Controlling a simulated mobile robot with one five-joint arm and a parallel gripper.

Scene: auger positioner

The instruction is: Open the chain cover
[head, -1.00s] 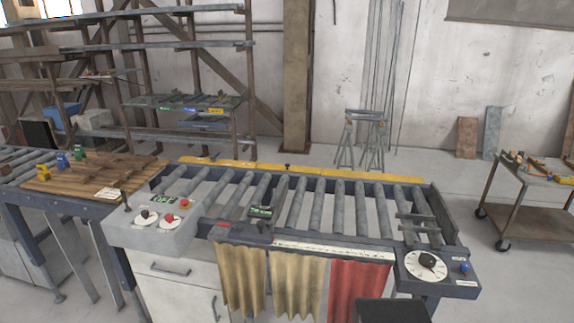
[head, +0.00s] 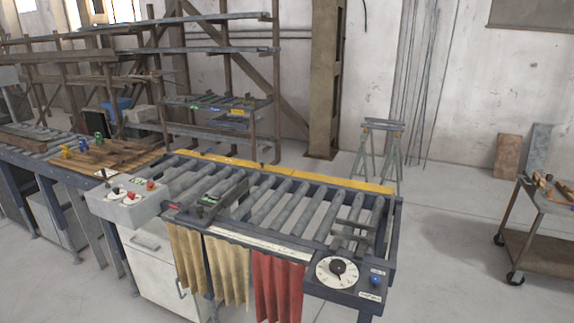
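A roller table (head: 267,248) stands in the middle of the head view. A long yellow strip (head: 238,163) runs along its far edge and looks like the chain cover. It lies flat along the frame behind the rollers, and no raised part shows. I cannot make out a handle or hinge on it at this size. My gripper is not in view.
A grey control box (head: 127,206) with knobs is at the table's left end. A round dial (head: 337,271) and blue knob sit at the near right corner. Tan and red curtains (head: 277,287) hang in front. A tool cart (head: 545,215) stands right, with bare floor between.

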